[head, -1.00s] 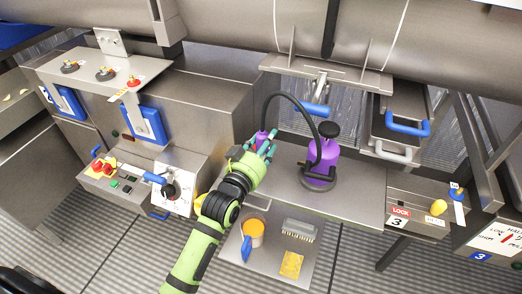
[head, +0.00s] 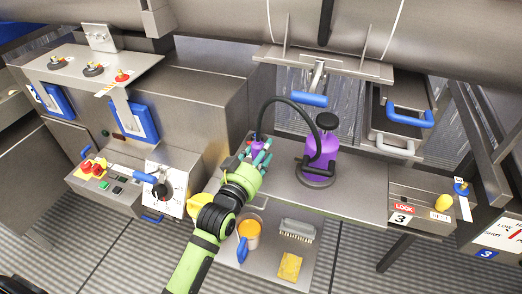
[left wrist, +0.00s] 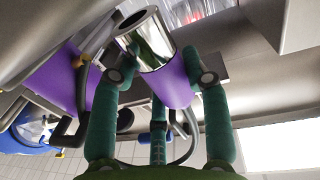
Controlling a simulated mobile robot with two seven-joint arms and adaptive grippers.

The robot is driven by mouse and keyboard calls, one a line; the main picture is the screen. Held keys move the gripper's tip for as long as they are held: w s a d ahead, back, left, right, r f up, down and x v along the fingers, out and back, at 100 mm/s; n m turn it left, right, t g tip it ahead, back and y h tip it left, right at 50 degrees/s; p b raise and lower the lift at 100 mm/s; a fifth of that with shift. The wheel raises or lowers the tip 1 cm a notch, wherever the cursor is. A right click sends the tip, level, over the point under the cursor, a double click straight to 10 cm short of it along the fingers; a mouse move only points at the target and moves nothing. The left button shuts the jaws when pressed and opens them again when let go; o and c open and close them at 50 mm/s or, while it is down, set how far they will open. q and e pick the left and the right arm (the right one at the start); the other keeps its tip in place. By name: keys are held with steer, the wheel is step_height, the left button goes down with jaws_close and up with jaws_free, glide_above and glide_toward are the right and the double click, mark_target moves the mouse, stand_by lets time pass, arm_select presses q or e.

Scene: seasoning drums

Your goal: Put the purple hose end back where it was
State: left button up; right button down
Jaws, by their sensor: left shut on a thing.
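The purple hose end (head: 256,145) is held by my left gripper (head: 263,160), whose teal fingers are closed around it. In the left wrist view the hose end shows as a purple cylinder with a shiny metal collar (left wrist: 152,42) between the fingers. A black hose (head: 291,98) arcs from it to the purple bottle (head: 324,148) on the right. The bottle stands upright on the steel shelf (head: 355,190) with a black cap and dark fittings round its lower part. The hose end is left of the bottle and apart from it. My right gripper is not in view.
A lower tray (head: 268,270) holds an orange cup (head: 249,231), a brush (head: 298,230) and a yellow sponge (head: 290,266). A control box (head: 130,184) stands left of my arm. A blue handle (head: 309,100) hangs above the shelf. The shelf right of the bottle is clear.

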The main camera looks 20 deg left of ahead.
arm_select(q)
steer(key=o, duration=1.3)
steer(key=shift+c, duration=0.2)
steer(key=shift+r, duration=0.1)
steer(key=s+a+b, duration=0.1)
steer(key=s, duration=1.1)
steer(key=shift+a+r, duration=0.3)
steer(key=shift+r, duration=0.15)
steer(key=shift+f, duration=0.15)
